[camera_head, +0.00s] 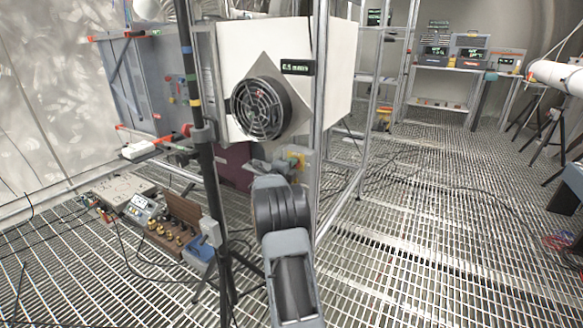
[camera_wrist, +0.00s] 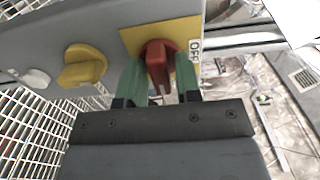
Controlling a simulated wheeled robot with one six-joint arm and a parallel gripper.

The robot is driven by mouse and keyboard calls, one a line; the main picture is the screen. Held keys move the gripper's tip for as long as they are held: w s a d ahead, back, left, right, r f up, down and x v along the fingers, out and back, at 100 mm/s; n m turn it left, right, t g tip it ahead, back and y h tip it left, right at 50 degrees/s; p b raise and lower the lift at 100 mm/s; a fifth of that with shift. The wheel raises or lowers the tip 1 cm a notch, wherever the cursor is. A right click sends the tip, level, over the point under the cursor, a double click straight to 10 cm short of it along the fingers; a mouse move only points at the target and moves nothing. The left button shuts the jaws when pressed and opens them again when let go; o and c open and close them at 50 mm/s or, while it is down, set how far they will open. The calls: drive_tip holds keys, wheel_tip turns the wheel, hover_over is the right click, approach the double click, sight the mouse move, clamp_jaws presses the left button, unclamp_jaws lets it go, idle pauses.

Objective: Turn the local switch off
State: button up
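In the wrist view, the local switch is a red rotary knob (camera_wrist: 158,66) on a yellow plate (camera_wrist: 132,38), fixed to a grey panel (camera_wrist: 110,25). The knob's grip points up and down in the picture. My gripper (camera_wrist: 160,80) has its two green fingers on either side of the knob; whether they press on it is unclear. In the head view, my gripper is hidden behind my arm, near a small grey unit with yellow on it (camera_head: 297,161).
A yellow knob (camera_wrist: 83,66) and a pale button (camera_wrist: 36,78) sit left of the switch. In the head view, a white box with a fan (camera_head: 262,108) and a black pole (camera_head: 209,165) stand close to my arm. Equipment lies on the grating at left; the right floor is mostly clear.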

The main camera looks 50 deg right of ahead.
clamp_jaws()
drive_tip(key=shift+p, duration=0.3)
drive_tip(key=shift+r+n+p, duration=0.15)
drive_tip(key=shift+n+p, duration=0.65)
drive_tip(key=shift+n, duration=0.4)
drive_tip(key=n+p, duration=0.3)
drive_tip(key=n, duration=0.1)
drive_tip(key=shift+n, duration=0.3)
drive_tip(key=n+p, duration=0.4)
drive_tip(key=n, duration=0.1)
drive_tip(key=n+p, duration=0.2)
drive_tip(key=n, duration=0.3)
drive_tip(key=shift+n+p, duration=0.35)
drive_tip(key=shift+n, duration=0.05)
drive_tip(key=shift+f, duration=0.2)
